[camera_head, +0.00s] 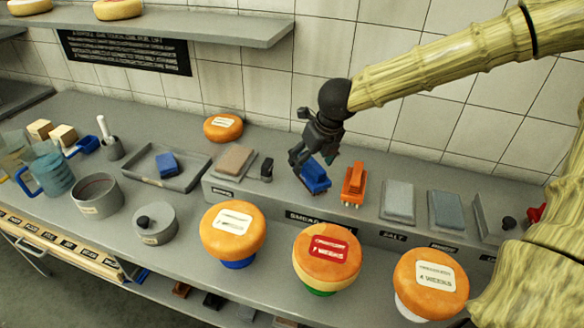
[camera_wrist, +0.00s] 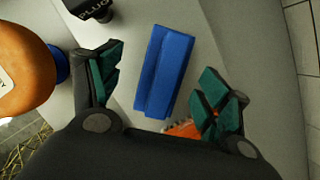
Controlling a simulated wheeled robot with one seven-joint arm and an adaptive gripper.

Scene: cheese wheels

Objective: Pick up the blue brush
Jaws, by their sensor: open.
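The blue brush (camera_head: 314,178) lies on the raised grey shelf, just left of an orange brush (camera_head: 354,184). In the wrist view the blue brush (camera_wrist: 165,72) shows as a long blue block between and beyond my fingertips, not touching them as far as I can tell. My gripper (camera_head: 308,160) is above and slightly left of the blue brush in the head view, partly covering it. In the wrist view my gripper (camera_wrist: 158,82) is open, with its green finger pads wide apart. The orange brush (camera_wrist: 185,129) is partly hidden behind the right finger there.
Orange cheese wheels (camera_head: 233,232) on coloured stands line the front. A small dark item (camera_head: 267,169) sits left of the blue brush. Grey blocks (camera_head: 398,201) lie to the right. A grey tray (camera_head: 140,177) holds another blue block (camera_head: 167,164). A tiled wall rises behind.

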